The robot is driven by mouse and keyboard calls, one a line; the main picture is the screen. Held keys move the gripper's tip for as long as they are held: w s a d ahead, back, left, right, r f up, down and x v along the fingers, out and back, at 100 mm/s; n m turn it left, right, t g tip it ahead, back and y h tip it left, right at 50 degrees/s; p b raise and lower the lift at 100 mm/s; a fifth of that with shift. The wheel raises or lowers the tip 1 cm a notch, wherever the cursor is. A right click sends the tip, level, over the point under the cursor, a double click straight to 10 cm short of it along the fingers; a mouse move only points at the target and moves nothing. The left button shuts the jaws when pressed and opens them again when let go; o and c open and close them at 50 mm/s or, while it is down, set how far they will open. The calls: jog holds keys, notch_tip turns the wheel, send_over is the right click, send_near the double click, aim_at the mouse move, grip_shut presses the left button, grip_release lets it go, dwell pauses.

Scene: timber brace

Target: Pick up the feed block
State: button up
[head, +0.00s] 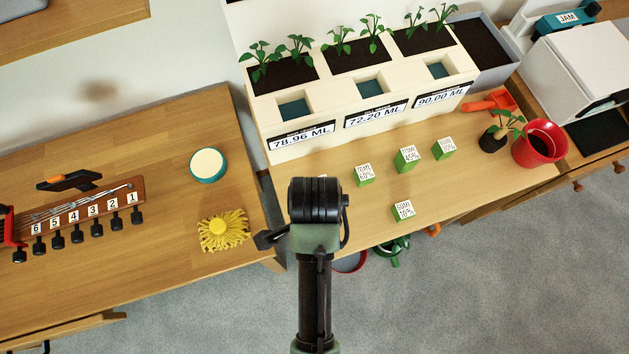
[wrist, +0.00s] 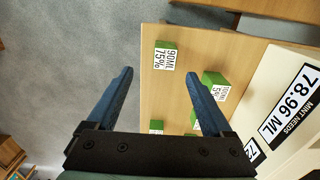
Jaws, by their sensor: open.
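Several green blocks with white labelled faces stand on the wooden bench below the planter, and I cannot tell which is the feed block meant. In the head view they include blocks at the left (head: 364,175), the middle (head: 406,160), the right (head: 443,149) and the front (head: 402,211). In the wrist view, a block labelled 90ML 75% (wrist: 166,57) shows ahead, between the lines of the fingers. Another block (wrist: 216,83) is beside the right finger. My gripper (wrist: 159,73) is open and empty. My arm hides most of it in the head view.
The cream planter (head: 360,90) with readouts 78.96, 72.20 and 90.00 ML backs the bench. The left table holds a yellow mop-like thing (head: 224,231) and a round teal-rimmed dish (head: 208,165).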

notch_tip(320, 180, down, 5)
jog(key=shift+f, duration=0.1)
jog(key=shift+w+a+f+b, duration=0.1)
jog(key=shift+w+f+b, duration=0.1)
jog(key=shift+f, duration=1.1)
jog(key=shift+w+f+b, duration=0.15)
jog(key=shift+w+f, duration=0.05)
jog(key=shift+f, duration=1.1)
grip_shut()
